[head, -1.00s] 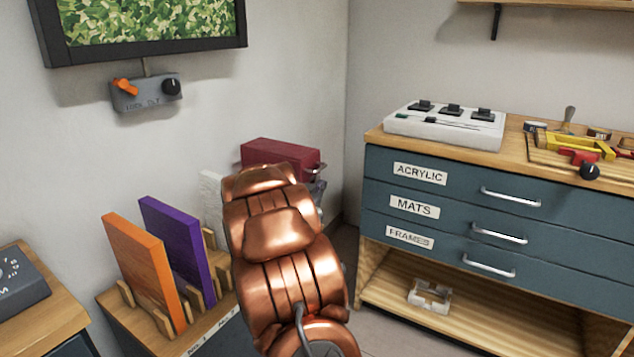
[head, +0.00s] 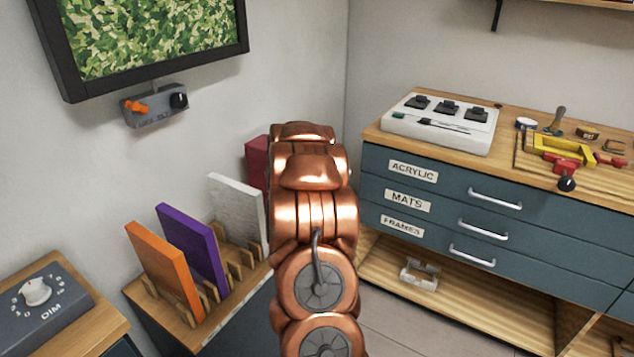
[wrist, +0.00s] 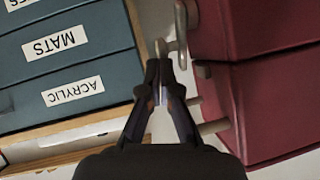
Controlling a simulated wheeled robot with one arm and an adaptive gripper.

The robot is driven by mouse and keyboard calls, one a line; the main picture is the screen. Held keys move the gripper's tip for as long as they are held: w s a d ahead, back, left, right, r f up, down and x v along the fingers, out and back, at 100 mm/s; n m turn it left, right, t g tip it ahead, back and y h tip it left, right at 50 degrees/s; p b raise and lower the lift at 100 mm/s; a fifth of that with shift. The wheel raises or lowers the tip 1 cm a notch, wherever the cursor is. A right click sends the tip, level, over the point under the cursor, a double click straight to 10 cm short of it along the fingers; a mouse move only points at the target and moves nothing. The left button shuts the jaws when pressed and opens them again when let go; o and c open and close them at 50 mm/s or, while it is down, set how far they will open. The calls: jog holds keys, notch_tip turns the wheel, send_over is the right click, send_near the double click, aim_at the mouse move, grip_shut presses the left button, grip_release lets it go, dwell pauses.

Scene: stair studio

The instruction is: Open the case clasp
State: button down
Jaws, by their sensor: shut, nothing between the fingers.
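The dark red case (head: 257,158) shows only as a sliver behind my arm in the head view. In the wrist view the case (wrist: 265,85) fills the right side, with a seam running across it. A pale metal piece (wrist: 181,25), perhaps the clasp, stands off the case's left face near the top. Grey rod-like parts (wrist: 215,126) stick out lower on that face. My gripper (wrist: 163,68) is shut and empty, its tips just below the lower end of the metal piece. I cannot tell whether they touch. My gripper is hidden in the head view.
A blue drawer cabinet (head: 400,190) with a white switch box (head: 440,122) and tools on top stands at right. Orange (head: 165,272), purple (head: 192,248) and white (head: 238,205) panels stand in a wooden rack at left. A dimmer box (head: 50,300) is at far left.

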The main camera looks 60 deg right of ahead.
jog(key=shift+d+p, duration=0.4)
jog(key=shift+p, duration=0.7)
jog(key=shift+r+p, duration=0.85)
jog(key=shift+p, duration=0.1)
jog(key=shift+f, duration=0.1)
jog(key=a+f+h+b, duration=0.1)
jog(key=f+h+b, duration=0.1)
jog(key=b, duration=1)
jog(key=shift+a+f, duration=0.1)
jog(key=shift+a, duration=0.3)
jog(key=h+b, duration=0.1)
jog(key=b, duration=0.2)
jog(key=a+h+b, duration=0.1)
jog(key=b, duration=0.3)
jog(key=shift+f+n+t+h, duration=0.2)
jog(key=shift+n+t+h, duration=0.1)
jog(key=shift+t, duration=0.1)
jog(key=shift+b, duration=0.6)
